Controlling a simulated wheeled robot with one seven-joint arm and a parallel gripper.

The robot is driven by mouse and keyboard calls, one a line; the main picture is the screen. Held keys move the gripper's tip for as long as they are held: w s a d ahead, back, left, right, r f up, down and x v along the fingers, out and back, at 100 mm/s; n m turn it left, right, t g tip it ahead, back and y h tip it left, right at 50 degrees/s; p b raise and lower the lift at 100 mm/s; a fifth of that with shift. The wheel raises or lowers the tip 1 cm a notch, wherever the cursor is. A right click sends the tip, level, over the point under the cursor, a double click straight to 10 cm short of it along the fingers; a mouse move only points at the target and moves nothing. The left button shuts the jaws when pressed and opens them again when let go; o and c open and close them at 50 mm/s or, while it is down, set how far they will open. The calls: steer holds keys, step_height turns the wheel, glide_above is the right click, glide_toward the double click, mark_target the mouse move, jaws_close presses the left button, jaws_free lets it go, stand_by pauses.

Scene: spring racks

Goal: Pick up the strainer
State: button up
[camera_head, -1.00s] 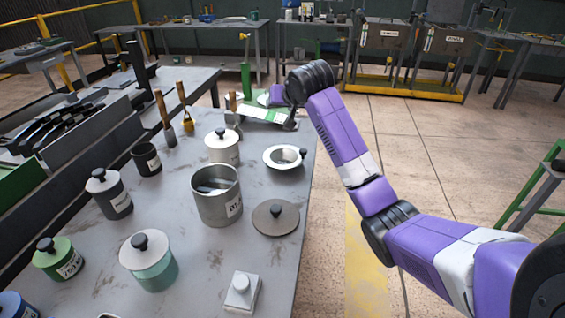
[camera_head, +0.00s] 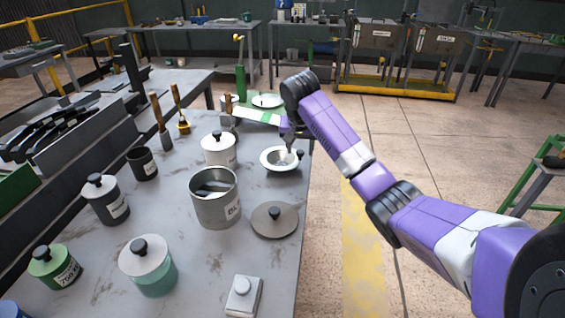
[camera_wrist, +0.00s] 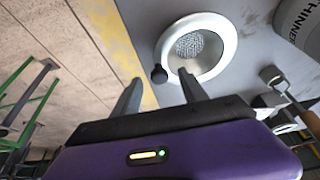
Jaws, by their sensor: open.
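The strainer (camera_head: 270,161) is a white round dish with a wide rim on the right edge of the grey table. In the wrist view its grey mesh middle (camera_wrist: 194,45) and a dark round knob (camera_wrist: 158,74) at its rim show. My gripper (camera_wrist: 158,78) is open and empty, with the knob between its two fingers in the picture. The right fingertip overlaps the rim there; I cannot tell whether it touches. In the head view my gripper (camera_head: 290,150) is just over the strainer's right side, hiding part of it.
A grey open pot (camera_head: 215,205), its flat lid (camera_head: 272,222) and a white lidded pot (camera_head: 219,150) stand near the strainer. Brushes (camera_head: 161,120) and several lidded jars are further left.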

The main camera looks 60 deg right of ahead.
steer(key=shift+x, duration=1.3)
jaws_close()
steer(key=shift+r, duration=0.1)
